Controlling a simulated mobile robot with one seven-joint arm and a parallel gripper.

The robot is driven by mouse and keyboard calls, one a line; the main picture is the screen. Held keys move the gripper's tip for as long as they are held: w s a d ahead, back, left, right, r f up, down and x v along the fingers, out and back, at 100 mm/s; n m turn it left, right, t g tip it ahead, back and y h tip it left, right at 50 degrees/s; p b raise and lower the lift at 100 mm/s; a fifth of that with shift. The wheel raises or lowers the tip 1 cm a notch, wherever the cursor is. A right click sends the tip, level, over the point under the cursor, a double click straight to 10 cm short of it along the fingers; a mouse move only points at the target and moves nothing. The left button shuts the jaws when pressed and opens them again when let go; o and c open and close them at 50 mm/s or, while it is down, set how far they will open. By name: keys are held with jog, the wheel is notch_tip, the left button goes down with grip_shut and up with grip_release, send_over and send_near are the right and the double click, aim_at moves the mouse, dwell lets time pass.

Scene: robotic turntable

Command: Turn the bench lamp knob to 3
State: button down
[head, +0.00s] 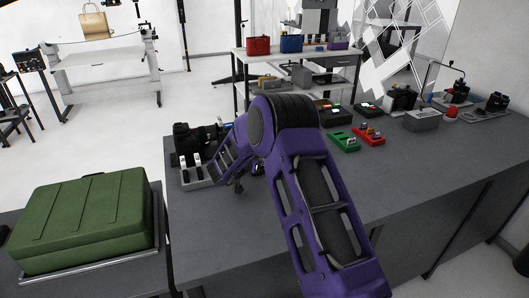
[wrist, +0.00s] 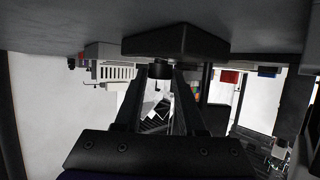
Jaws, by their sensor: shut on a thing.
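In the wrist view, a small dark knob (wrist: 160,69) sits at the near face of a black, wedge-like housing (wrist: 180,42). The fingertips of my gripper (wrist: 160,76) meet it, one on each side, and are shut on it. The setting of the knob is too dark and small to read. A lit lamp head cannot be made out. In the head view my purple arm crosses the middle of the bench, and my fingertips cannot be made out there.
A green case (head: 90,222) lies at the left. A green tray (head: 343,140) and a red tray (head: 368,135) stand right of my arm, with a grey box (head: 421,120) beyond. A double-switch block (head: 197,181) is left of my arm. The front right bench top is clear.

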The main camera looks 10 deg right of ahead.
jog(key=shift+a+f+m+g+h+p, duration=0.15)
jog(key=shift+m+g+h+p, duration=0.4)
jog(key=shift+m+g, duration=0.2)
jog(key=shift+f, duration=0.1)
jog(key=c, duration=0.5)
grip_release()
jog(key=shift+w, duration=0.1)
jog(key=shift+t+b, duration=0.25)
jog(key=shift+b, duration=0.1)
